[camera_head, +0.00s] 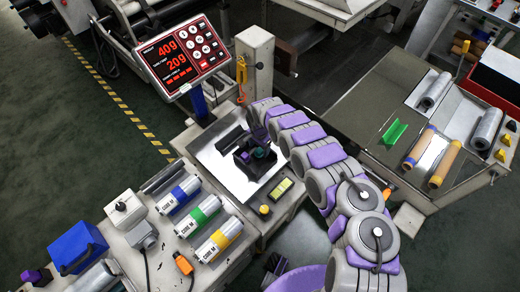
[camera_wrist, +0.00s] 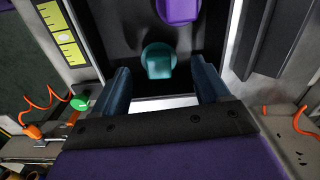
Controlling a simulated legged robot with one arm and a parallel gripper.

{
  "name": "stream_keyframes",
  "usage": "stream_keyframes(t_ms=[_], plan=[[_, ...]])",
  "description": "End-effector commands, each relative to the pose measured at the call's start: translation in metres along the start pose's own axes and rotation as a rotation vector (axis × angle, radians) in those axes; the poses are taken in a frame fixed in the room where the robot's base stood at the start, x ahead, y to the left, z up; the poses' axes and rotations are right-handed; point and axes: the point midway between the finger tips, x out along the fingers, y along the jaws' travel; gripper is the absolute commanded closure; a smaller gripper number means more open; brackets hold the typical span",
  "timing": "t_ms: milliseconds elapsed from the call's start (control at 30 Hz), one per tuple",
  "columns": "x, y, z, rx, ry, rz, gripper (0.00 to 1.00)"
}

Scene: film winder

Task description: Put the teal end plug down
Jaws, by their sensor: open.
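The teal end plug (camera_wrist: 158,60) sits in a dark holder (camera_wrist: 110,30) in the wrist view. In the head view the teal plug (camera_head: 260,153) shows as a small spot in the black holder (camera_head: 261,172), which stands on the scale's pale plate (camera_head: 228,178). A purple piece (camera_wrist: 178,10) is beyond the plug at the top of the wrist view. My gripper (camera_wrist: 162,74) is open, its two blue-grey fingers apart on either side, with the plug between and slightly beyond their tips. I cannot tell whether the plug touches the holder's floor.
Blue, green and yellow-banded rolls (camera_head: 197,220) lie left of the plate. A yellow level strip (camera_wrist: 60,35) is by the holder. A side bench (camera_head: 375,150) with a green V-block (camera_head: 394,132) stands at right.

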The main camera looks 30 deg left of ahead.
Motion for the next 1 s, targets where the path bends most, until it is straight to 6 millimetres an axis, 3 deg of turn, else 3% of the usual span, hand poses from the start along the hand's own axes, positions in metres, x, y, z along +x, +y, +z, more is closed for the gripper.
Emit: stream_keyframes(t_ms=[33,200,400,567,867,1000], plan=[[-0.015,-0.001,-0.002,0.000,0.005,-0.001,0.25],[-0.049,0.003,-0.002,-0.001,0.003,-0.002,0.25],[-0.078,0.003,-0.002,0.000,0.002,-0.004,0.25],[-0.088,0.001,-0.002,0.000,0.001,-0.003,0.25],[-0.089,0.001,-0.001,-0.001,0.000,-0.001,0.25],[-0.100,0.016,-0.015,0.000,0.017,0.018,0.25]])
